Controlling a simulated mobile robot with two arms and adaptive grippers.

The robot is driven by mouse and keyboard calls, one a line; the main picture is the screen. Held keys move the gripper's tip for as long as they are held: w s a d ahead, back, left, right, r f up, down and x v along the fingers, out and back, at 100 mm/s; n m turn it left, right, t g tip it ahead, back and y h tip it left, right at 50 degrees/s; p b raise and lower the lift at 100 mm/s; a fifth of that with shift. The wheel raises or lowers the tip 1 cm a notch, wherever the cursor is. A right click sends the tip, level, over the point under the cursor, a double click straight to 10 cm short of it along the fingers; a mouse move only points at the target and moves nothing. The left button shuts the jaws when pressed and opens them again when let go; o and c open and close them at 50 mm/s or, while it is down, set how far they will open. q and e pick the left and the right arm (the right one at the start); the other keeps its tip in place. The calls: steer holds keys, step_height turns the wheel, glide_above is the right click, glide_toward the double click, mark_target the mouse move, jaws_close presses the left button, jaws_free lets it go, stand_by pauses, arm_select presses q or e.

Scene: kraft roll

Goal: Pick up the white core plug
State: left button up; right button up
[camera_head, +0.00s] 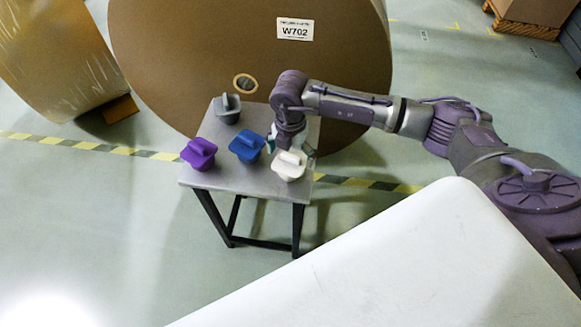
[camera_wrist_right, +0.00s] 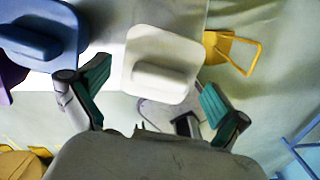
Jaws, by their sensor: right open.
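The white core plug (camera_head: 289,164) stands at the front right of a small grey table (camera_head: 262,185). In the right wrist view the white plug (camera_wrist_right: 160,65) shows its squared flange and raised grip bar, just beyond and between my right fingertips. My right gripper (camera_wrist_right: 152,85) is open, with teal finger pads apart and nothing between them that I can see held. In the head view my right gripper (camera_head: 292,150) is just behind and above the white plug, partly hidden by my wrist. My left gripper is not in view.
A blue plug (camera_head: 247,146) stands close to the left of the white one. A purple plug (camera_head: 199,153) and a grey plug (camera_head: 228,108) are on the same table. A big kraft roll (camera_head: 200,50) labelled W702 stands right behind the table.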

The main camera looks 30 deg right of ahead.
mark_target(291, 162)
steer(key=shift+f, duration=2)
steer(key=c, duration=1)
steer(key=shift+r, duration=0.2)
